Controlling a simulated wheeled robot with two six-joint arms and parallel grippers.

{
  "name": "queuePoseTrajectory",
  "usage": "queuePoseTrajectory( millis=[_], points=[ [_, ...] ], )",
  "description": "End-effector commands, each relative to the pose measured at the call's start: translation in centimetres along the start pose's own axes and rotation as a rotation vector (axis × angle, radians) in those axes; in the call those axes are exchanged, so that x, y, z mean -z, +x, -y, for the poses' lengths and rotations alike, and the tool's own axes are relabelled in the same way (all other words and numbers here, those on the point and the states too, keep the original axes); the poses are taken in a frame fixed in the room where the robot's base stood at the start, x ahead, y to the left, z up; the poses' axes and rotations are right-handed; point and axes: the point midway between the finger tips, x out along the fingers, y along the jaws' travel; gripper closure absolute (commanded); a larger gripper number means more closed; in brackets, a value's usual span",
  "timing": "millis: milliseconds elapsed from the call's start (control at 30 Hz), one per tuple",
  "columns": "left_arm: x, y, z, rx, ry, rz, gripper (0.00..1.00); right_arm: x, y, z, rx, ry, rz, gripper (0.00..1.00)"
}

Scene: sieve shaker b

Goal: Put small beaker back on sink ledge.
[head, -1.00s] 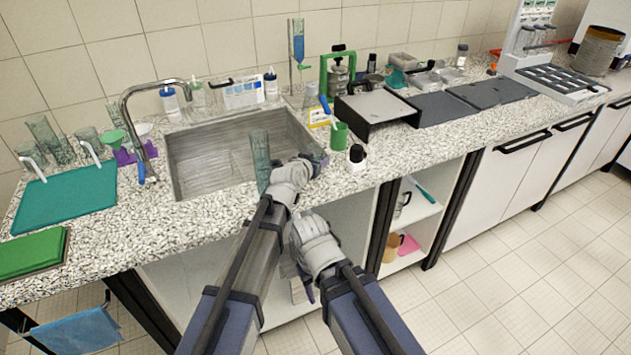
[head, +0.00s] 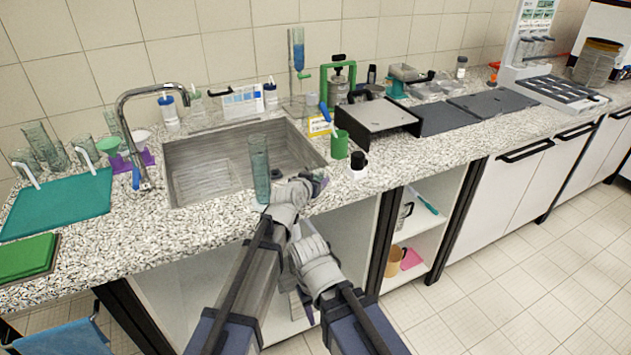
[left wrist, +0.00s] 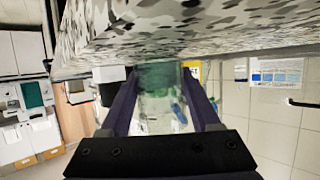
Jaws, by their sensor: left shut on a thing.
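My left gripper (head: 318,183) is at the front right edge of the sink. In the left wrist view its two purple fingers (left wrist: 160,100) are shut on a clear glass beaker (left wrist: 160,115). In the head view this beaker is mostly hidden by the gripper and hard to make out. The metal sink (head: 185,190) has a narrow ledge (head: 225,128) along its back. My right gripper (head: 303,310) hangs low in front of the counter, mostly hidden behind my arm; its jaws cannot be made out.
A tall glass cylinder (head: 260,170) stands on the counter at the sink's front edge, left of my left gripper. A green mug (head: 339,145) and a black-capped bottle (head: 357,165) stand to the right. The faucet (head: 150,90) and more glassware (head: 40,145) are left.

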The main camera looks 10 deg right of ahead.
Motion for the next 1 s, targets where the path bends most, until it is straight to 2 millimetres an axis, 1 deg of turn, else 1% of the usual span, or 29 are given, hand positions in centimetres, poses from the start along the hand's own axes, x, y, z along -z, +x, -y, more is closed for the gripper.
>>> queuePoseTrajectory(
  millis=[67,100,333,367,633,767,867,1000],
  points=[
    [-0.3,0.1,0.0,0.000,0.000,0.000,1.00,0.0,0.4,0.0,0.000,0.000,0.000,0.50],
    [-0.3,0.1,0.0,0.000,0.000,0.000,0.36,0.0,0.4,0.0,0.000,0.000,0.000,0.50],
    [-0.2,0.1,0.0,0.000,0.000,0.000,0.10,0.0,0.3,0.0,0.000,0.000,0.000,0.50],
    [-0.2,0.1,0.0,0.000,0.000,0.000,0.07,0.0,0.3,0.0,0.000,0.000,0.000,0.50],
    [-0.2,0.1,0.0,0.000,0.000,0.000,0.07,0.0,0.2,0.0,0.000,0.000,0.000,0.50],
    [0.2,-0.1,0.0,0.000,0.000,0.000,0.07,0.0,-0.2,0.0,0.000,0.000,0.000,0.50],
    [0.1,-1.2,0.0,0.000,-0.001,0.000,0.07,0.0,-0.6,-0.1,0.000,0.000,0.000,0.50],
    [0.2,-3.4,-0.1,0.000,-0.001,0.000,0.07,-0.1,-1.5,-0.1,0.000,0.000,0.000,0.50]
  ],
)
